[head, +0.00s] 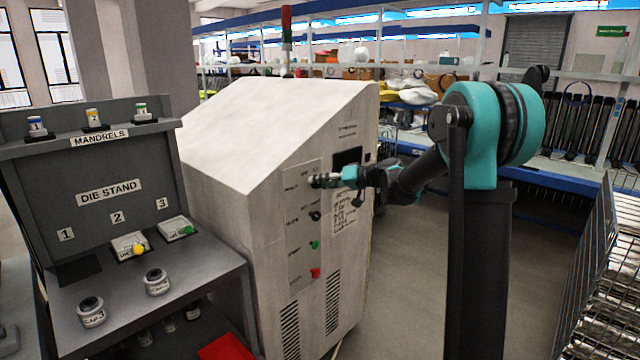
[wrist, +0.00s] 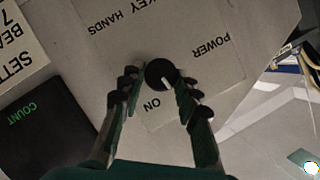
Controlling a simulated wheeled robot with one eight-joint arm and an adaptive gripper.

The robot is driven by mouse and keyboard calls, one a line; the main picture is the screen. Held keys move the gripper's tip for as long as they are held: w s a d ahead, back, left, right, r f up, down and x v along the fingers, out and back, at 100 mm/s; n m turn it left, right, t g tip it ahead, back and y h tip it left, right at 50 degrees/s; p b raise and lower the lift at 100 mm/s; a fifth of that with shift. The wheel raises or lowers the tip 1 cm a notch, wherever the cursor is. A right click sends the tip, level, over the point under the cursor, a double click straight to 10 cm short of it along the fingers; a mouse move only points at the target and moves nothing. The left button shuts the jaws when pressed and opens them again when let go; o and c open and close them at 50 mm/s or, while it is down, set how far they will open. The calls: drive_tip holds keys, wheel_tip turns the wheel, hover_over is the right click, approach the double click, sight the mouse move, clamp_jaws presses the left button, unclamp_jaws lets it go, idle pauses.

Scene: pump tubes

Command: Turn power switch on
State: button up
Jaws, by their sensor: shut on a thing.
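The power switch is a round black knob (wrist: 161,73) on the grey panel in the wrist view, with a short white mark on its lower right side. The POWER label (wrist: 211,47) is to its upper right and the ON label (wrist: 152,104) just below it. The mark points slightly right of ON. My gripper (wrist: 158,82) has its two fingers on either side of the knob, shut on it.
Below on the panel are a black knob (head: 315,216), a green button (head: 314,245) and a red button (head: 315,273). A dark screen (wrist: 45,135) is beside the panel. The grey die stand (head: 215,262) stands left of the machine. A wire rack (head: 605,270) is at right.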

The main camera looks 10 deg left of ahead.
drive_tip(key=shift+w+d+f+m+g+y, duration=0.15)
drive_tip(key=shift+m+y, duration=0.5)
drive_tip(key=shift+m, duration=0.7)
drive_tip(key=shift+s+a+f+m+g+y, duration=0.1)
drive_tip(key=shift+m+y, duration=0.6)
drive_tip(key=shift+m, duration=0.6)
drive_tip(key=shift+w+d+f+m+g+y, duration=0.15)
drive_tip(key=shift+m+y, duration=0.5)
drive_tip(key=shift+m, duration=0.7)
drive_tip(key=shift+a, duration=0.1)
drive_tip(key=o, duration=1.1)
drive_tip(key=shift+o, duration=0.2)
drive_tip(key=v, duration=1.2)
